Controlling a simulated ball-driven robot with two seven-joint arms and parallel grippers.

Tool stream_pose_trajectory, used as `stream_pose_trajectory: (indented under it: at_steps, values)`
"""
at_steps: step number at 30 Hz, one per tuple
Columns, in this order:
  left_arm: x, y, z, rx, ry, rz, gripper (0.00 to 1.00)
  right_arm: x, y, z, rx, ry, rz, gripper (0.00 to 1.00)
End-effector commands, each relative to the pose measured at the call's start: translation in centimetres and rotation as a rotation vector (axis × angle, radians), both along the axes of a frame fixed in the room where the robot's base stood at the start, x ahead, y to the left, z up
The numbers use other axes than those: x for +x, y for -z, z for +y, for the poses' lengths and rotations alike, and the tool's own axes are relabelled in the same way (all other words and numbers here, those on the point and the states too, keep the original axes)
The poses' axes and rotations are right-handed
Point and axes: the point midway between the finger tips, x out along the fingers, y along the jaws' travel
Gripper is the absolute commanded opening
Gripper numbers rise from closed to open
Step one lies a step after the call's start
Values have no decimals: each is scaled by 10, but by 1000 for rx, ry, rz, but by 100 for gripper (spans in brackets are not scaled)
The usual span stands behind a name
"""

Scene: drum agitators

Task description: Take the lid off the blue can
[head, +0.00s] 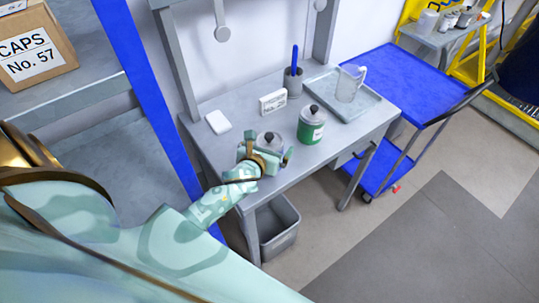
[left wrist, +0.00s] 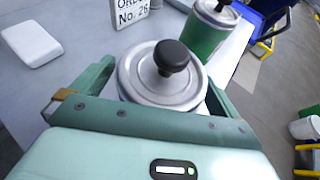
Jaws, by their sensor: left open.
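A can with a round metal lid (left wrist: 146,88) and black knob (left wrist: 172,56) stands near the front of the grey table. Its lid also shows in the head view (head: 270,138). Its body is mostly hidden by my gripper and the lid, so I cannot tell its colour clearly. My left gripper (head: 265,154) is open at this can. In the left wrist view its fingers (left wrist: 160,80) stand on both sides of the lid, with no clear grip on it. The lid sits on the can. My right gripper is not in view.
A green can (head: 311,126) with a black-knobbed lid stands close to the right. Behind are a small sign (head: 273,102), a cup with a blue pen (head: 293,80), and a tray (head: 372,103) with a clear jug (head: 349,83). A white block (head: 218,122) lies left. A grey bin (head: 276,233) stands below.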

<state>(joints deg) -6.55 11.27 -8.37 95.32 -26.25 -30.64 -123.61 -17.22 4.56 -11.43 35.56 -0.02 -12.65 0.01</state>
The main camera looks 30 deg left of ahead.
Motion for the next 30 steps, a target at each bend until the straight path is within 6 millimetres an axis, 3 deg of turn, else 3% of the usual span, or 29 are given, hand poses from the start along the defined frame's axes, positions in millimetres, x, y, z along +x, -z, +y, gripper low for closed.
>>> stream_pose_trajectory:
  at_steps: [4,5,11,22,28,30]
  values:
    - [0,0,0,0,0,0,100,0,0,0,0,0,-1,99]
    - [0,0,0,0,0,0,94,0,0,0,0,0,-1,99]
    - [-1,0,0,0,0,0,39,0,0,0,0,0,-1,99]
    - [0,-8,0,1,1,-4,39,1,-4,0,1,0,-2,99]
    - [0,-40,0,5,2,-6,39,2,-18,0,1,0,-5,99]
    - [-13,-53,-8,0,3,-4,39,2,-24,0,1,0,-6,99]
